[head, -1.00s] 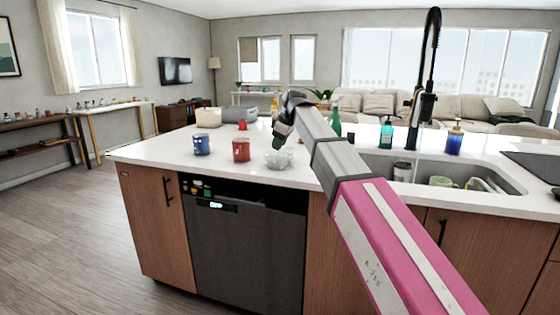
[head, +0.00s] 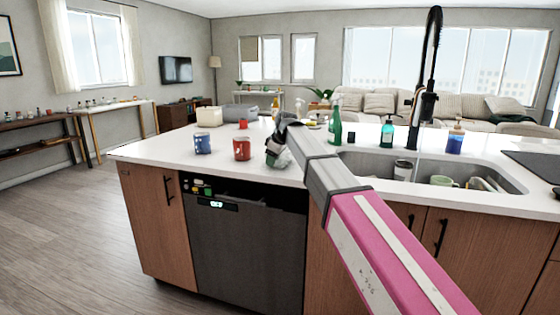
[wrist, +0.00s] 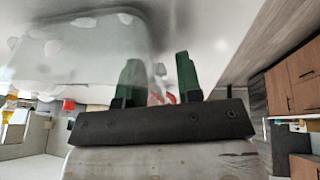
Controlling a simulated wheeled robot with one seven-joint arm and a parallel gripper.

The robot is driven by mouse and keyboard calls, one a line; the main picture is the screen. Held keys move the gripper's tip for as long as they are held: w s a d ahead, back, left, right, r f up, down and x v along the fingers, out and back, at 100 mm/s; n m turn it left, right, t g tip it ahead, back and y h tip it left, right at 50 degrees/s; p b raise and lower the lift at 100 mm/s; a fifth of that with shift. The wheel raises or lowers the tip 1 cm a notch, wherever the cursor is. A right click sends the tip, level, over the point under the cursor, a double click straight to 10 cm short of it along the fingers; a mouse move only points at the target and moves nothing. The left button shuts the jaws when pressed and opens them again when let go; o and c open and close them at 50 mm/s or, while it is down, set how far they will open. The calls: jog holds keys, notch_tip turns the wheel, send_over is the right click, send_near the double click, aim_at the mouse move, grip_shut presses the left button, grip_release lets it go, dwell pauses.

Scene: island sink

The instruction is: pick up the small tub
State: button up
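A clear, spotted vessel, which looks like the small tub (head: 285,160), stands on the island counter near its front edge, partly hidden by my gripper (head: 275,150) in the head view. In the wrist view the tub (wrist: 75,55) looks large and translucent at upper left, reaching behind the left finger. My gripper (wrist: 158,82) has two green fingers standing apart, with a gap between them. The tub's edge shows close to this gap; I cannot tell whether a finger touches it.
A red mug (head: 242,149) stands just left of my gripper, and a blue mug (head: 202,143) further left. A cream container (head: 209,116) and a grey bin (head: 240,112) are behind. A green bottle (head: 335,126) and the sink (head: 375,162) lie to the right.

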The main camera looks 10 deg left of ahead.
grip_shut()
jog(key=shift+r, duration=0.15)
